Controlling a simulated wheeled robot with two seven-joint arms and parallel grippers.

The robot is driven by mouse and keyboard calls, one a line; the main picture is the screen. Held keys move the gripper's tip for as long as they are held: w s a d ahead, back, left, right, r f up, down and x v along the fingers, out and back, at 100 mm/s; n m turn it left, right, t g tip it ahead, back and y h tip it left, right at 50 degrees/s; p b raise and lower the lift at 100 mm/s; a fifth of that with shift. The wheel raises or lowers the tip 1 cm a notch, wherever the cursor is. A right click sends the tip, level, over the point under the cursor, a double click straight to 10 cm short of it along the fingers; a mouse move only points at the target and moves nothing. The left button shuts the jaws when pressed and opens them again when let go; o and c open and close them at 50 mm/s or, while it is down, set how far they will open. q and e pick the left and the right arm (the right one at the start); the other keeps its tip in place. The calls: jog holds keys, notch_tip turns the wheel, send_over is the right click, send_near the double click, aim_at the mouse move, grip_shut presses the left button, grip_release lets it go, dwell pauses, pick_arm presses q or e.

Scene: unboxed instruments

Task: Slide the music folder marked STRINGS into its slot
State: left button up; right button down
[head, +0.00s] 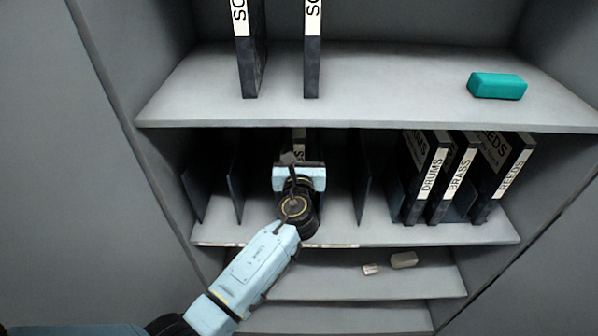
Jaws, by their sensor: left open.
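My left gripper (291,160) reaches into the middle shelf from below. It is open, at the front of a folder (300,142) that stands upright among the dark dividers. Only a strip of that folder's white label shows above the gripper, with an "S" readable, so I cannot confirm that it says STRINGS. The gripper hides most of the folder, and I cannot tell whether they touch. Thin dark dividers (236,185) stand left of the gripper, and another divider (363,188) stands to its right, with empty gaps between them. My right gripper is not in view.
Folders marked DRUMS (429,178), BRASS (455,178) and REEDS (507,178) stand on the right of the middle shelf. Two folders and a teal block (497,86) are on the upper shelf. Two small blocks lie on the lower shelf (330,285).

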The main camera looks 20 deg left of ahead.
pick_arm(q)
jog(key=v, duration=1.2)
jog(key=s+a+f+n+g+h+b, duration=0.1)
jog(key=s+f+n+g+b, duration=0.25)
jog(key=f, duration=0.95)
jog(key=s+a+f+n+g+h, duration=0.1)
jog(key=s+f+n+g+h, duration=0.3)
jog(key=f, duration=1)
jog(key=s+a+f+n+g+y+b, duration=0.15)
jog(key=s+f+n, duration=0.4)
jog(key=f, duration=0.75)
jog(key=s+a+f+n+g+b, duration=0.1)
jog(key=s+f+n, duration=0.4)
jog(key=s, duration=0.5)
jog(key=s+a+f+n+g+h+b, duration=0.1)
jog(key=s+a+f+n+g, duration=0.3)
jog(key=s, duration=0.7)
jog(key=s+a+f+n+g+b, duration=0.2)
jog(key=s+f+n+b, duration=0.1)
jog(key=s+f+n, duration=0.5)
jog(key=s+f, duration=0.3)
jog(key=shift+a+f, duration=0.3)
jog(key=shift+s+h, duration=0.15)
jog(key=shift+h, duration=0.1)
